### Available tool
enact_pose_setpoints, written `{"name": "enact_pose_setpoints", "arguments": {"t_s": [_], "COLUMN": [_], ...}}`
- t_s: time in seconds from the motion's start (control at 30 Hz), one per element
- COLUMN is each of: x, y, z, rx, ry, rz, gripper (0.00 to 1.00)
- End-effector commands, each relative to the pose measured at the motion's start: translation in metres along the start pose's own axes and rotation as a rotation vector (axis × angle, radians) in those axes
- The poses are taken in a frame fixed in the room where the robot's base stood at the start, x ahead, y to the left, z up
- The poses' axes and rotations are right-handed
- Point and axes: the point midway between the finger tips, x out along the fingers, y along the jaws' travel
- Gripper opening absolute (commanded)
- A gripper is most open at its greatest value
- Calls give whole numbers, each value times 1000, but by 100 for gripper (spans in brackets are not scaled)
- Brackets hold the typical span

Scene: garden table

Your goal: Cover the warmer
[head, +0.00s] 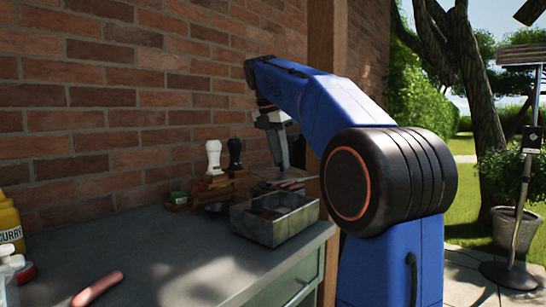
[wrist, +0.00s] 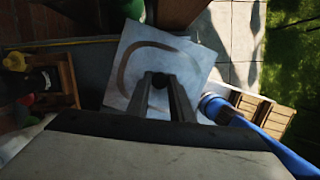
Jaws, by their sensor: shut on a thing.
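The warmer (head: 262,229) is an open-topped grey metal box near the right end of the counter, with reddish-brown contents partly visible inside. My gripper (head: 283,166) is above and slightly behind it in the head view. It is shut on the dark knob of a flat, square metal lid (wrist: 190,62). In the head view the lid (head: 268,186) shows as a thin plate, edge-on, raised above the warmer's rim with a gap. In the wrist view my gripper's fingers (wrist: 161,84) close around the knob, and the lid sits rotated in the picture. The warmer is not clearly seen there.
A white-handled item (head: 214,157) and a black-handled item (head: 235,153) stand behind the warmer, by the brick wall. A yellow curry bottle (head: 9,222) stands far left, and a sausage (head: 97,289) lies at the front. The counter's middle is clear.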

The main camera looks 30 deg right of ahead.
Motion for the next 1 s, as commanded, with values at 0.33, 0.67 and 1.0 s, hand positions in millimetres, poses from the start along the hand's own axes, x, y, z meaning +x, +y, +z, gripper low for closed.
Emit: {"name": "enact_pose_setpoints", "arguments": {"t_s": [0.33, 0.67, 1.0], "x": [24, 52, 64], "y": [-1, 0, 0], "z": [-7, -15, -18], "rx": [-1, -1, 0], "ry": [0, 0, 0], "rz": [-1, -1, 0], "gripper": [0, 0, 0]}}
